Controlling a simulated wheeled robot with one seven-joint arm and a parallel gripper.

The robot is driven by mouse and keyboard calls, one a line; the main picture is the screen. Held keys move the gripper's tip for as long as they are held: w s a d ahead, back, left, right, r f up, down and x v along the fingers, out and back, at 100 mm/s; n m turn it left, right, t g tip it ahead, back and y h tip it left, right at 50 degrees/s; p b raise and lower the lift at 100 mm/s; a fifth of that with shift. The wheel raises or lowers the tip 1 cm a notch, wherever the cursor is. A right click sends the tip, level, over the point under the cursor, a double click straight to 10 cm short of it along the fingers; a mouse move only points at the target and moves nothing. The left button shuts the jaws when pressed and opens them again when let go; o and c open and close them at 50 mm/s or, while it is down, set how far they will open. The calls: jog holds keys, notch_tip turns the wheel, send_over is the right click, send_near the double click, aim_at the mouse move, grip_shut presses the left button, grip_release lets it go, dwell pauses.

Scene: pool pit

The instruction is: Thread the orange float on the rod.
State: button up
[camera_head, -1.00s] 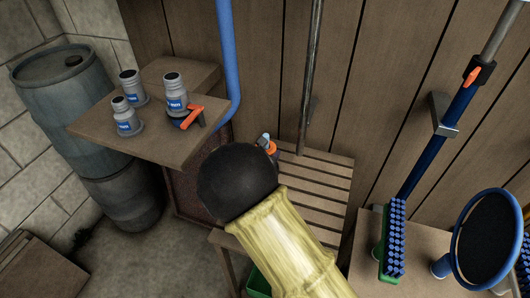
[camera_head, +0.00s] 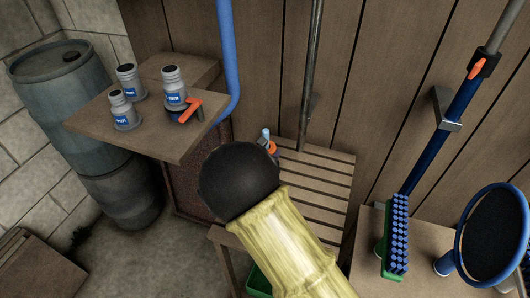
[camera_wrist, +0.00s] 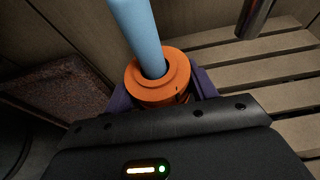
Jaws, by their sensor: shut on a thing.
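The orange float (camera_wrist: 158,88) is a thick ring with a stepped top. My gripper (camera_wrist: 160,92) is shut on it, a purple jaw on each side. The light blue rod (camera_wrist: 137,35) enters the float's hole in the wrist view, so the float appears to be around it. The rod's lower part is hidden. In the head view, the rod's rounded tip (camera_head: 265,133) shows just above a small part of the float (camera_head: 271,147), beyond my dark wrist, which hides the jaws.
A slatted wooden bench (camera_head: 318,180) lies under and beside the float. A grey metal pole (camera_head: 312,75) stands close behind, and a blue pipe (camera_head: 228,60) to the left. A shelf (camera_head: 150,140) holds grey bottles. A brush (camera_head: 395,235) and a blue-rimmed net (camera_head: 490,235) stand right.

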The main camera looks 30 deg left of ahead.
jog(key=shift+f+b, duration=0.55)
jog(key=shift+f, duration=0.1)
jog(key=o, duration=1.5)
jog(key=shift+c, duration=0.2)
jog(key=shift+p+v, duration=1.25)
jog(key=shift+v, duration=4.25)
jog(key=shift+s, duration=0.1)
